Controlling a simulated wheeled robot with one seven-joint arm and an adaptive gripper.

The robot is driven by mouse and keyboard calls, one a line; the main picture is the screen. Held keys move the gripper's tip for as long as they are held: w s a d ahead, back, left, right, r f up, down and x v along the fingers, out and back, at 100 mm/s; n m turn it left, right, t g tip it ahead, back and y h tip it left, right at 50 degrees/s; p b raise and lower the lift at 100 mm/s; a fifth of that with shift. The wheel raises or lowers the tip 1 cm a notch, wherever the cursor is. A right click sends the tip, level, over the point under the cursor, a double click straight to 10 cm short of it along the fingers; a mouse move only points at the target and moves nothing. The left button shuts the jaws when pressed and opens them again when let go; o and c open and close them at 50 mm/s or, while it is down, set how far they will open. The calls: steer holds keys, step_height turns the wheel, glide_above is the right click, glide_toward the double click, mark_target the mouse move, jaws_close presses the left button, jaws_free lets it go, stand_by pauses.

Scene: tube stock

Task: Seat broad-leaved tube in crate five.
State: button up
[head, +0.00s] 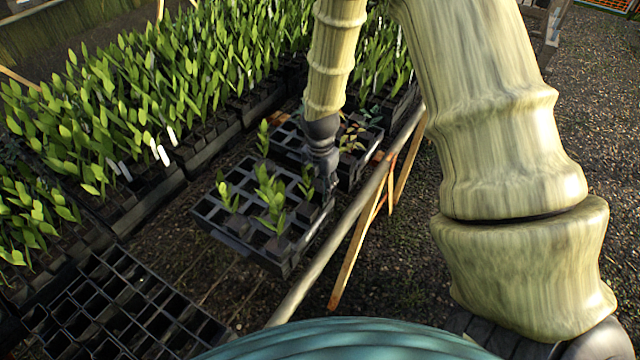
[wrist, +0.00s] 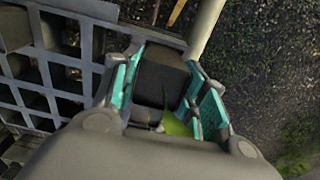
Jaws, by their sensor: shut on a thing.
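My gripper (head: 325,192) points down at the right edge of a black crate (head: 215,215) in the head view. In the wrist view my gripper (wrist: 165,88) has its teal pads closed on the sides of a dark square tube (wrist: 160,72). A green leaf (wrist: 178,125) shows at the tube's near end. The crate's grid with empty cells (wrist: 32,100) lies left of the tube there. Several leafy tubes (head: 270,195) stand in this crate in the head view. I cannot tell whether the held tube's foot is in a cell. No crate number is readable.
A second black crate (head: 290,143) with reddish and dark seedlings stands just behind. Dense rows of leafy tubes (head: 100,110) fill the left, and an empty-celled crate (head: 125,310) lies front left. A pale rail (head: 310,280) on wooden legs runs along the right side, with gravel beyond.

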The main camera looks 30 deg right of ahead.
steer(key=shift+f+b, duration=0.35)
steer(key=shift+f, duration=0.7)
steer(key=shift+f, duration=0.45)
steer(key=o, duration=1.2)
steer(key=shift+r, duration=6)
